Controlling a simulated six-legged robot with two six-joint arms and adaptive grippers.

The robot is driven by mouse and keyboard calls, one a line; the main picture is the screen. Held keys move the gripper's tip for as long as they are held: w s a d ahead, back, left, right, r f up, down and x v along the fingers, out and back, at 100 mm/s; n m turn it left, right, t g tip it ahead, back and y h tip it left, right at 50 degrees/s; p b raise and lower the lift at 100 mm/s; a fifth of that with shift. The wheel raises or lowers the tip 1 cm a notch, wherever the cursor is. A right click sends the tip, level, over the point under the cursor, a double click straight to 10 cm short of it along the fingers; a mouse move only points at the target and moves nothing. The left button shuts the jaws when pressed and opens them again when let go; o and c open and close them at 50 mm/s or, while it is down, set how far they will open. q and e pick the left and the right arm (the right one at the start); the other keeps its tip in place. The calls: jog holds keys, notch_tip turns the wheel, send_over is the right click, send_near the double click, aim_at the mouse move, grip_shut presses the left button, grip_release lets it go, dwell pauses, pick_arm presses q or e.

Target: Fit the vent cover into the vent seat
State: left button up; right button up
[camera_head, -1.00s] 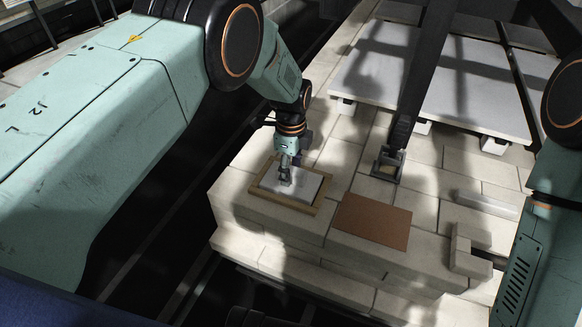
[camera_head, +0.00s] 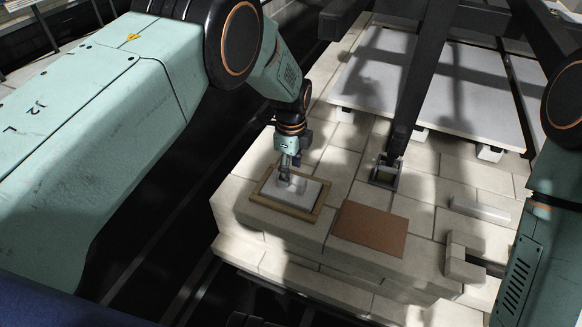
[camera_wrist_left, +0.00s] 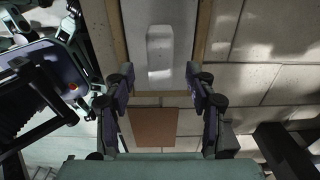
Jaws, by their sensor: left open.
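The vent cover (camera_head: 299,193) is a light grey plate with a raised block handle; it also shows in the left wrist view (camera_wrist_left: 182,80). It lies inside the tan frame of the vent seat (camera_head: 282,210), on the pale brick block. I cannot tell if it sits fully flush. My left gripper (camera_head: 287,175) is just above the cover. In the left wrist view its fingers (camera_wrist_left: 161,85) are spread wide, with the handle visible between and beyond them and nothing held. My right gripper is out of view.
A brown plate (camera_head: 370,227) lies on the bricks right of the seat. A dark post (camera_head: 410,100) ends in a bracket (camera_head: 387,172) behind it. Small pale blocks (camera_head: 463,262) stand at the right. Large grey slabs (camera_head: 440,90) lie at the back.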

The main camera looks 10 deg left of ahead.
pick_arm(q)
jog(key=shift+r+p, duration=2)
jog(key=shift+r, duration=0.35)
notch_tip(320, 180, up, 12)
notch_tip(320, 180, down, 4)
jog(key=w+a+n+t, duration=0.2)
jog(key=n+t, duration=0.1)
jog(key=n, duration=0.4)
jog(key=s+a+f+n+t, duration=0.1)
jog(key=s+a+f+n, duration=0.25)
jog(key=s+f, duration=0.2)
jog(key=s+a+f+n, duration=0.2)
jog(key=s+f+n, duration=0.3)
jog(key=s, duration=0.1)
jog(key=s+a+f+n+g, duration=0.1)
jog(key=s+f+n+g, duration=0.1)
jog(key=s, duration=1.3)
jog(key=s+a+f+n+g, duration=0.2)
jog(key=s+f+n, duration=0.1)
jog(key=s, duration=1.2)
jog(key=shift+s+a+f, duration=0.15)
jog(key=shift+s+f, duration=0.15)
jog(key=shift+s, duration=0.1)
